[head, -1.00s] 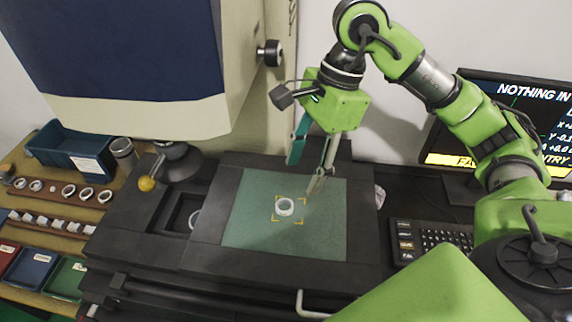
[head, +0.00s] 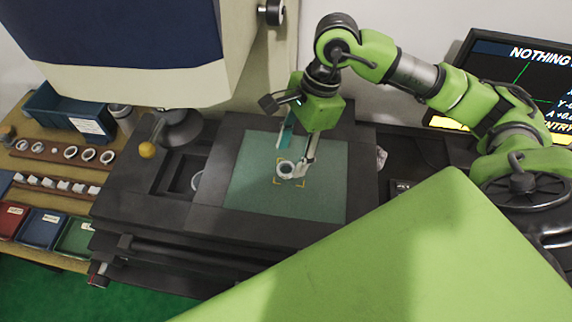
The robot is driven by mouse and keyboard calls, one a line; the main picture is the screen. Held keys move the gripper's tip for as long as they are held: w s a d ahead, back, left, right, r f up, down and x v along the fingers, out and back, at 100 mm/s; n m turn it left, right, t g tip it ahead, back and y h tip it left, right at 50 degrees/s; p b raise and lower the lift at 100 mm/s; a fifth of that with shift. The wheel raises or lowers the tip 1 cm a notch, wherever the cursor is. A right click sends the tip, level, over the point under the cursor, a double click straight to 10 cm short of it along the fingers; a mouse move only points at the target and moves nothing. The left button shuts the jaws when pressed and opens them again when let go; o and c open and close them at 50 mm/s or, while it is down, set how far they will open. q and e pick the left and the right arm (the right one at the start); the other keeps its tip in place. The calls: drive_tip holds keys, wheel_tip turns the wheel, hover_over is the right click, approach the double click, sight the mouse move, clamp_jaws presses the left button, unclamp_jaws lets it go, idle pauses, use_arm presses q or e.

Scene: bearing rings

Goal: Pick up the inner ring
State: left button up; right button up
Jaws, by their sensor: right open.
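A small white ring (head: 286,169), which looks like the inner ring, lies on the teal plate (head: 325,200) inside yellow corner marks. My right gripper (head: 292,160) is open over it, fingers pointing down. One finger is behind the ring and the other is at its right side. I cannot tell whether either finger touches the ring. My left gripper is out of view.
A yellow-knobbed lever (head: 147,150) stands farther left. A shelf with several rings and a blue bin (head: 70,118) is at far left. A monitor (head: 510,85) stands at right.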

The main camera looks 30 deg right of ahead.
sight(284, 172)
drive_tip(key=shift+p+x, duration=0.5)
drive_tip(key=shift+x, duration=1.3)
drive_tip(key=shift+w+d, duration=0.1)
drive_tip(key=c, duration=1.3)
drive_tip(key=shift+r, duration=0.15)
